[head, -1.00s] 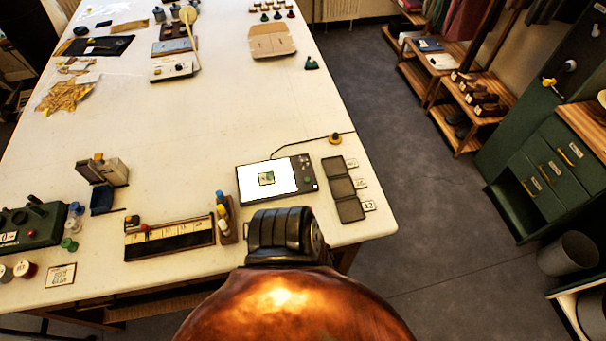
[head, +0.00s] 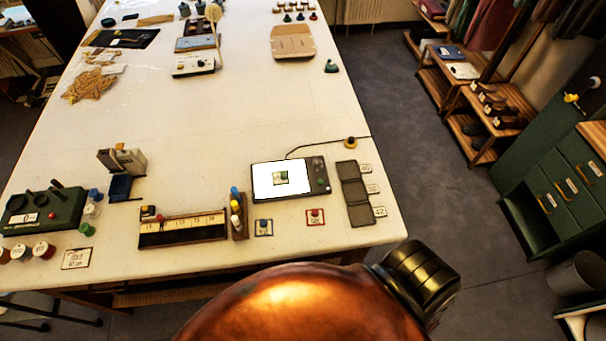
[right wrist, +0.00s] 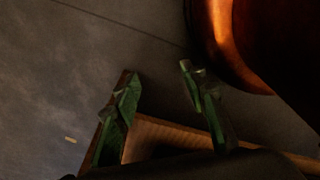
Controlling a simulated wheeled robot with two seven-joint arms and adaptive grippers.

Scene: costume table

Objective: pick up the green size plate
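The green size plate (head: 281,178) is a small pale square with a green knob. It lies on the lit white screen of a dark tablet-like device (head: 317,175) near the table's front right. In the head view no gripper is near it, and neither gripper shows there. In the right wrist view my right gripper (right wrist: 162,95) has its two fingers well apart with nothing between them, over dark grey floor. The plate does not show in that view. My left gripper is in neither view.
A blue-knobbed plate (head: 263,227) and a red-knobbed plate (head: 315,217) lie in front of the device. A dark three-part tray (head: 355,194) with number cards is to its right. A wooden ruler box (head: 183,229) is to its left. The middle of the table (head: 220,120) is clear.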

